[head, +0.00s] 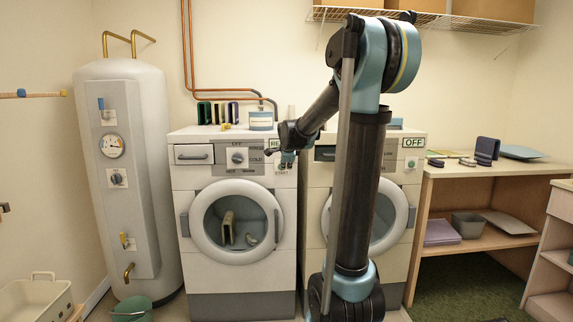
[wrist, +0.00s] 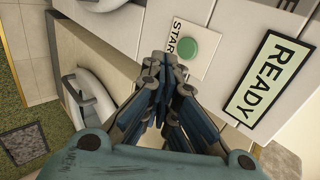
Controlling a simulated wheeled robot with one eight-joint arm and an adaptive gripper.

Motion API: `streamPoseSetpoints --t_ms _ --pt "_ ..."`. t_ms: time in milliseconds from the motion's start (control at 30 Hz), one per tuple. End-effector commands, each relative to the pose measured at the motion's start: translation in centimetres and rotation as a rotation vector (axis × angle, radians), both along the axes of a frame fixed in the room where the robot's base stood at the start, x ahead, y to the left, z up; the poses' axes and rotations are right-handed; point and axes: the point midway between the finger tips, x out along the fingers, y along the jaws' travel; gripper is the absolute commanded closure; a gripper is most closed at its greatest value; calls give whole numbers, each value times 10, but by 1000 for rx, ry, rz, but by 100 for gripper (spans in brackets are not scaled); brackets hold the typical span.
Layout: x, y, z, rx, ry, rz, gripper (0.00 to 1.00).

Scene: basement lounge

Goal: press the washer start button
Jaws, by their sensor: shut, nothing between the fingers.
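The left front-loading machine (head: 286,232) has a round glass door, a dial and a READY sign (head: 276,143), which also shows in the wrist view (wrist: 266,79). In the wrist view the green round start button (wrist: 201,47) sits on a white plate beside the word START, cut off to "STAR". My gripper (head: 286,160) is in front of the upper right of this machine's panel and covers the button in the head view. In the wrist view my gripper (wrist: 165,60) is shut and empty, its fingertips just beside the button. I cannot tell whether they touch the panel.
A second machine (head: 406,215) with an OFF sign (head: 413,143) stands to the right, partly behind my arm. A white tank (head: 145,190) stands at the left. A wooden shelf unit (head: 470,172) is at the right.

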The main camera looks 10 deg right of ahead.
Motion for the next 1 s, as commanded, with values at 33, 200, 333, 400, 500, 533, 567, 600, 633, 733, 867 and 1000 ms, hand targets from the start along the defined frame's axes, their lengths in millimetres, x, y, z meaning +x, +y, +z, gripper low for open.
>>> streamPoseSetpoints --t_ms 33,200,333,400,500,533,567,600,633,733,867,1000 --pt "6 0 -5 0 0 0 100" --pt "21 -1 -19 0 0 0 100" --pt "37 -2 -20 0 0 0 100" --pt "45 -2 -20 1 0 -1 100" --pt "53 -2 -20 1 0 -1 100" --pt "55 -2 -20 1 0 -1 100" --pt "57 -2 -20 1 0 -1 100" --pt "58 -2 -20 1 0 -1 100" --pt "59 -2 -20 1 0 -1 100" --pt "61 -2 -20 1 0 -1 100" --pt "61 -2 -20 0 0 0 100" --pt "61 -2 -20 0 0 0 100"
